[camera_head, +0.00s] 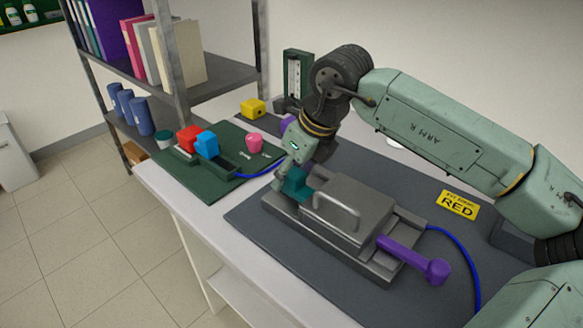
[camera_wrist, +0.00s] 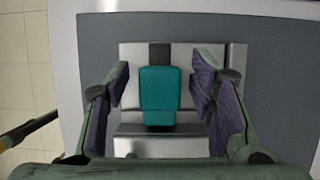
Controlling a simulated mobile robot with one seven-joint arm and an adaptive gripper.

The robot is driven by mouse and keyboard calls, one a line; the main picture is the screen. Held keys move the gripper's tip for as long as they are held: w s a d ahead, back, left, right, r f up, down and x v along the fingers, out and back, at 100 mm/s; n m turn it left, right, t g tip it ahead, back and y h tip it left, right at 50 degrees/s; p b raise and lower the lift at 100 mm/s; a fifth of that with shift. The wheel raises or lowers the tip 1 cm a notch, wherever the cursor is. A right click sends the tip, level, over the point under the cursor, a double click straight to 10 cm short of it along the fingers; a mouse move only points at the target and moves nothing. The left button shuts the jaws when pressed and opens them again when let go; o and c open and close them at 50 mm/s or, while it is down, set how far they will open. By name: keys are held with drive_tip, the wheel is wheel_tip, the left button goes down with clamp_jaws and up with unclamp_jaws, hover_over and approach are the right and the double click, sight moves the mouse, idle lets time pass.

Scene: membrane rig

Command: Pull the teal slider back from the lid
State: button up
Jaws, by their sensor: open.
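The teal slider (camera_head: 296,184) sits at the left end of the grey metal rig (camera_head: 325,230), close beside the lid (camera_head: 350,200) with its loop handle (camera_head: 336,212). In the wrist view the slider (camera_wrist: 159,92) is upright in the picture, in a dark slot of the metal base (camera_wrist: 133,55). My gripper (camera_head: 290,168) is over the slider in the head view. In the wrist view my gripper (camera_wrist: 160,90) is open, one finger on each side of the slider, with visible gaps on both sides. The head view partly hides the fingers.
A purple lever (camera_head: 412,258) sticks out at the rig's right end, with a blue hose (camera_head: 462,255) beyond. A green board (camera_head: 215,172) with red and blue blocks and a pink knob (camera_head: 254,142) is to the left.

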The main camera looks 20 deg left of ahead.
clamp_jaws()
idle(0.7)
